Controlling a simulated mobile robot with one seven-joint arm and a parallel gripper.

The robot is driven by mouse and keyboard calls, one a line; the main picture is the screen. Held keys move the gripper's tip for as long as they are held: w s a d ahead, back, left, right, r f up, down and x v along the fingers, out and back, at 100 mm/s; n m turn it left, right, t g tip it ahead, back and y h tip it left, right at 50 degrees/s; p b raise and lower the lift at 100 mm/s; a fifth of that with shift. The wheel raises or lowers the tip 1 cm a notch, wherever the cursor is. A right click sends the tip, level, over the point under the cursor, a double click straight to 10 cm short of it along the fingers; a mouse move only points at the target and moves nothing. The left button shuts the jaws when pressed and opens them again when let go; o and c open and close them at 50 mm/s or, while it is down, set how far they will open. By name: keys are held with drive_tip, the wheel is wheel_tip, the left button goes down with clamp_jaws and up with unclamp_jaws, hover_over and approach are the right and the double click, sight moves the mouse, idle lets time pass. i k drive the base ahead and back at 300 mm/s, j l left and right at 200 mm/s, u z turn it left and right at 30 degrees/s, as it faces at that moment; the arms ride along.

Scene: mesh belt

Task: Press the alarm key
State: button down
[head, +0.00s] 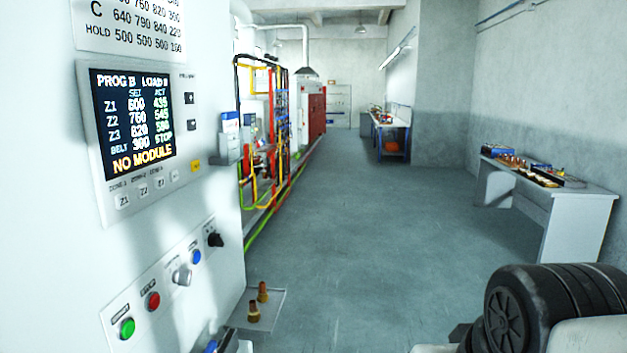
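A white control panel (84,228) fills the left side in the head view. Its dark display (133,122) shows set and actual values for Z1 to Z3, "STOP" beside the belt line and "NO MODULE" in yellow. A small yellow key (196,165) sits at the display unit's lower right corner. I cannot read a label on it, so I cannot tell for sure that it is the alarm key. Pale keys marked Z1 (124,202), Z2 (144,190) and Z3 (160,183) run below the display. My gripper is not in view.
Below are green (127,328), red (153,301) and blue (196,256) buttons, a grey knob (181,276) and a black knob (215,240). A small shelf (270,311) holds two brass-coloured pieces. A side table (575,200) stands right; the middle floor is clear.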

sight(195, 165)
drive_tip(key=u, duration=1.35)
